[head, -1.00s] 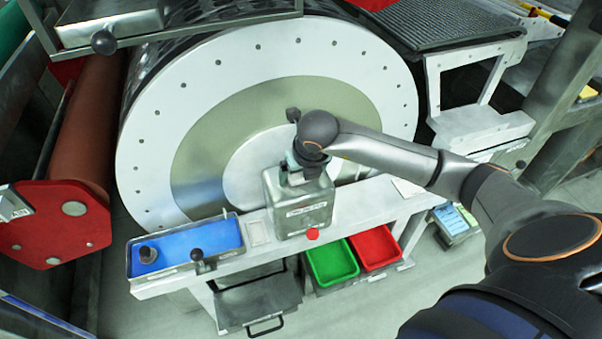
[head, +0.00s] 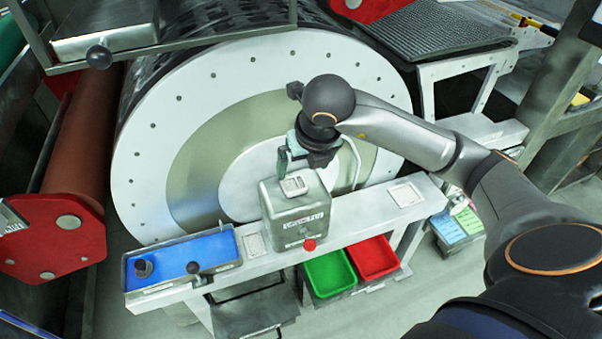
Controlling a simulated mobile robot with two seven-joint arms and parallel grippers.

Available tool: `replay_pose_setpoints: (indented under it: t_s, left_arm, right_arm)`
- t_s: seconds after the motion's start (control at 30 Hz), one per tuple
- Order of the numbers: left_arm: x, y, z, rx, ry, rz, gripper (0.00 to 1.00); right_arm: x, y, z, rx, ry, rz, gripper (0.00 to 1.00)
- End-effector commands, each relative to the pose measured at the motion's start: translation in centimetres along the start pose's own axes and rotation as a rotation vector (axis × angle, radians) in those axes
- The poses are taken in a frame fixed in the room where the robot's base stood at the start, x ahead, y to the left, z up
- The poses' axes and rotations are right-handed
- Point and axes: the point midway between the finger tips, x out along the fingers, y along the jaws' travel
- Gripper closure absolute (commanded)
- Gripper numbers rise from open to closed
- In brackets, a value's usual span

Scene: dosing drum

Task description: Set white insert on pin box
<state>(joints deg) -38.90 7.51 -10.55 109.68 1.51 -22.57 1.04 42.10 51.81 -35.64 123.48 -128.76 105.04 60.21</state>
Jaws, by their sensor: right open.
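The pin box (head: 298,218), a grey metal box with a label and a red button on its front, stands on the light shelf in front of the drum. A small whitish square, which looks like the white insert (head: 294,186), lies on its top; whether it is fully seated I cannot tell. My right gripper (head: 293,158) is open and empty, just above and behind the insert, apart from it. Its greenish fingers point downward. My left gripper is not in view.
A blue tray (head: 205,250) with dark knobs lies left of the box. White square plates lie on the shelf at left (head: 254,245) and right (head: 405,195). Green (head: 330,272) and red (head: 373,258) bins hang below. The large drum (head: 150,150) is close behind.

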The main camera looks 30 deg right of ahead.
Motion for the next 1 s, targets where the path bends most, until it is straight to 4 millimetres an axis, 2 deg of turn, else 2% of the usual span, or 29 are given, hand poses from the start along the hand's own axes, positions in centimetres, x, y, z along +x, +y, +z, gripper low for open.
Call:
replay_pose_setpoints:
  t_s: [0.07, 0.17, 0.27, 0.33, 0.4, 0.47, 0.53, 0.6, 0.67, 0.73, 0.77, 0.83, 0.87, 0.93, 1.0]
  left_arm:
    - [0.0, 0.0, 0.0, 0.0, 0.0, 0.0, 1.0]
    - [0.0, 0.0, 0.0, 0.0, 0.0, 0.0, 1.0]
    - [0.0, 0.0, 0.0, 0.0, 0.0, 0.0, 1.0]
    - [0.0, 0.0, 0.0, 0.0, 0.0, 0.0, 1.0]
    - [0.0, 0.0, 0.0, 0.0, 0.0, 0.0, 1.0]
    - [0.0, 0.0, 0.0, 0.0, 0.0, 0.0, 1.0]
    - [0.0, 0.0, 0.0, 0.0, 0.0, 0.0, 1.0]
    - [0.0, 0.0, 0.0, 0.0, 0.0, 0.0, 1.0]
    - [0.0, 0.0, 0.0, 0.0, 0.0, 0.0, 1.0]
    - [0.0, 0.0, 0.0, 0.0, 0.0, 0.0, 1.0]
    - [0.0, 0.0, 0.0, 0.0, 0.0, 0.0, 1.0]
    - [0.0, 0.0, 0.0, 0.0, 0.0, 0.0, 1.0]
    - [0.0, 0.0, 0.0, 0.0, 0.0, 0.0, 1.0]
    - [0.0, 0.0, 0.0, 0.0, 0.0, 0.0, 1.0]
    - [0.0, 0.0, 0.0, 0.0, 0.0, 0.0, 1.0]
  right_arm:
    - [-0.5, 0.2, -0.1, -0.004, 0.004, 0.007, 0.0]
    - [0.1, 2.1, -1.6, -0.037, 0.058, 0.089, 0.0]
    - [1.2, 7.0, -5.5, -0.099, 0.188, 0.313, 0.0]
    - [0.8, 11.7, -9.1, -0.119, 0.306, 0.558, 0.0]
    - [-1.0, 16.2, -12.2, -0.084, 0.417, 0.834, 0.0]
    - [-3.2, 19.3, -13.5, -0.002, 0.488, 1.066, 0.0]
    - [-5.9, 21.7, -13.6, 0.156, 0.546, 1.314, 0.0]
    - [-7.7, 22.8, -12.2, 0.376, 0.575, 1.521, 0.0]
    - [-8.0, 22.6, -10.2, 0.612, 0.576, 1.653, 0.0]
    - [-6.6, 21.4, -7.8, 0.929, 0.556, 1.743, 0.0]
    - [-5.4, 20.5, -7.0, 1.075, 0.541, 1.757, 0.0]
    - [-1.3, 18.0, -6.0, 1.43, 0.496, 1.724, 0.0]
    - [0.9, 16.7, -6.2, 1.586, 0.475, 1.681, 0.0]
    - [6.5, 13.7, -8.1, 1.933, 0.429, 1.518, 0.0]
    - [11.5, 11.1, -11.7, 2.214, 0.398, 1.305, 0.0]
